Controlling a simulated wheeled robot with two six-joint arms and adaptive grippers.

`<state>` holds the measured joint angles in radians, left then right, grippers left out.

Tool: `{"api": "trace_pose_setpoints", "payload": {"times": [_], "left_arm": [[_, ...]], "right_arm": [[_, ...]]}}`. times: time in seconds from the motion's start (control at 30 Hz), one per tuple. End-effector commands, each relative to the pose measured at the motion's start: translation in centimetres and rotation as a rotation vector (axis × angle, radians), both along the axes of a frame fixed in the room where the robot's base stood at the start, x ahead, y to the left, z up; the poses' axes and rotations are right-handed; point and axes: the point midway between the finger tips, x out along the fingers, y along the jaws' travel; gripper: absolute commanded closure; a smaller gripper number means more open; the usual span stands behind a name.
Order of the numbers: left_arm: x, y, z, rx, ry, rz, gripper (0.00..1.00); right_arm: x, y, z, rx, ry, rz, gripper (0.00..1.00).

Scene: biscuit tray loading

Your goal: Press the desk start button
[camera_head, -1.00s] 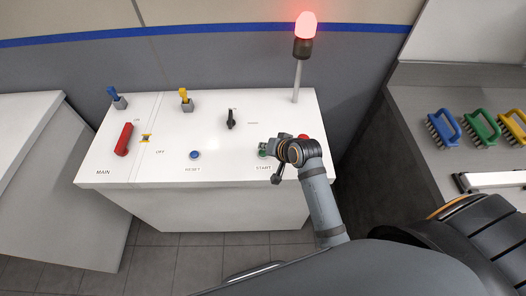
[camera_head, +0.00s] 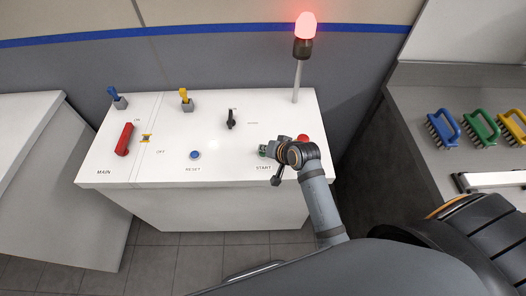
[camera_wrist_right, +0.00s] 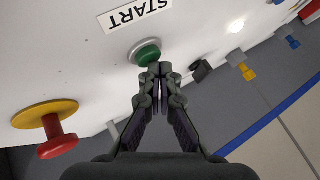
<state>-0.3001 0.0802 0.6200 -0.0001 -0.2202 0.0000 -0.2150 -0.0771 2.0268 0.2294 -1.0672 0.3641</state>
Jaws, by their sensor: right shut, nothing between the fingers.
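The green start button (camera_head: 263,150) is on the white desk's top, just above the START label (camera_head: 263,168), partly hidden by my right gripper (camera_head: 270,149). In the right wrist view the green button (camera_wrist_right: 147,53) sits in a pale ring by the START label (camera_wrist_right: 138,14). My right gripper (camera_wrist_right: 160,70) is shut and empty there, its fingertips at the button's near edge in the picture. I cannot tell whether they touch it. My left gripper is not in view.
A red mushroom button (camera_head: 303,137) stands close behind my right wrist; its yellow base (camera_wrist_right: 40,112) shows in the right wrist view. A blue RESET button (camera_head: 195,155), black knob (camera_head: 231,119) and red switch (camera_head: 124,139) are farther left. The beacon (camera_head: 305,30) glows red.

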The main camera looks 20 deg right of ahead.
Motion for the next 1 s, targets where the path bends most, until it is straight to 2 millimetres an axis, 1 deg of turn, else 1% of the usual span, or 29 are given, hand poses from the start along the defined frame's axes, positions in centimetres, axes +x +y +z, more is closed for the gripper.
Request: {"api": "trace_pose_setpoints", "payload": {"times": [0.6,0.87,1.0], "left_arm": [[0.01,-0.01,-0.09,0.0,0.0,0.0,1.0],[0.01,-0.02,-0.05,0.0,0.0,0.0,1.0],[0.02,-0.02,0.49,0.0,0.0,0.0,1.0]], "right_arm": [[-0.05,0.0,-0.81,0.0,0.002,0.001,1.0],[-0.06,0.0,-0.78,0.0,0.002,0.001,1.0],[-0.07,0.01,-0.34,0.0,0.003,0.001,1.0]]}}
